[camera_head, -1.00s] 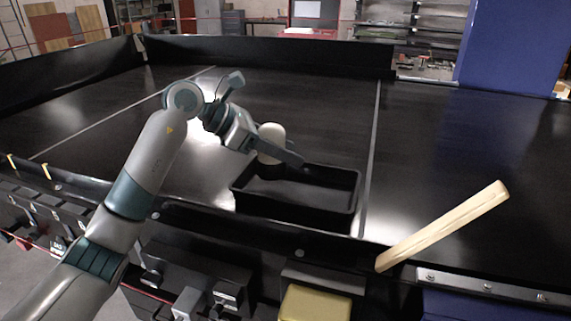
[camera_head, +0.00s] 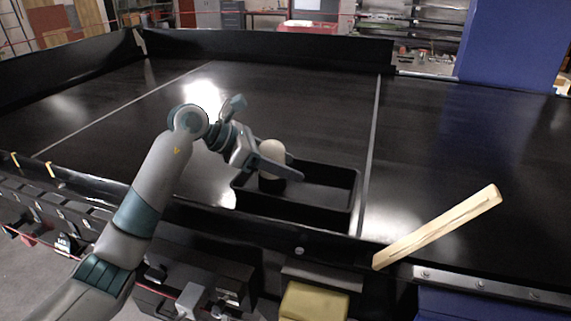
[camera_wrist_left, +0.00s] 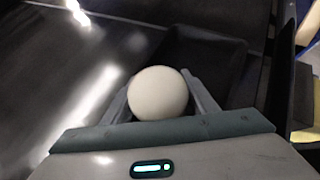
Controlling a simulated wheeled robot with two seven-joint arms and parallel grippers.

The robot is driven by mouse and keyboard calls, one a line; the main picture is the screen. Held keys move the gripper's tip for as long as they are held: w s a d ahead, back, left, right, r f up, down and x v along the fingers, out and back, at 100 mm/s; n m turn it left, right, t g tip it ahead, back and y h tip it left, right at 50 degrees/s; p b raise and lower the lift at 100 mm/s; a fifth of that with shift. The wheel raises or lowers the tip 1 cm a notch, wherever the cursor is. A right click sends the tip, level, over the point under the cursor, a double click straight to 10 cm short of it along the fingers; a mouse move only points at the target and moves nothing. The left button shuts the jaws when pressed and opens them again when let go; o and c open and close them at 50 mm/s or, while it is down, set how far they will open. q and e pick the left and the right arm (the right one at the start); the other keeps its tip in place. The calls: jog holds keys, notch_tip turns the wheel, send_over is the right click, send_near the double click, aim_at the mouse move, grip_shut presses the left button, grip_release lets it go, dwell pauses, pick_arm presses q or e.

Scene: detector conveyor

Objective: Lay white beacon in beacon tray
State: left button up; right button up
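The white beacon (camera_head: 272,154) has a rounded white top and a dark base. My left gripper (camera_head: 282,168) has its fingers on either side of it and holds it upright at the left end of the black beacon tray (camera_head: 335,211). In the left wrist view, the white dome (camera_wrist_left: 158,93) sits between the two fingers of my left gripper (camera_wrist_left: 160,88). The beacon's base appears low within the tray's outline; I cannot tell whether it touches the floor. My right gripper is not in view.
A pale wooden bar (camera_head: 440,228) slants up at the conveyor's front right. Low black walls edge the dark conveyor (camera_head: 300,95). The tray's right half is empty. A yellow block (camera_head: 314,301) is below the front edge, and a blue pillar (camera_head: 515,45) stands at the back right.

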pick_arm(q)
jog(key=shift+r, duration=0.1)
jog(key=shift+s+a+r, duration=0.1)
jog(key=shift+a+r, duration=0.1)
jog(key=shift+a, duration=0.25)
jog(key=b+v, duration=0.4)
jog(key=v, duration=0.7)
jog(key=shift+b, duration=0.35)
jog(key=shift+s+r, duration=0.1)
jog(key=shift+r, duration=0.1)
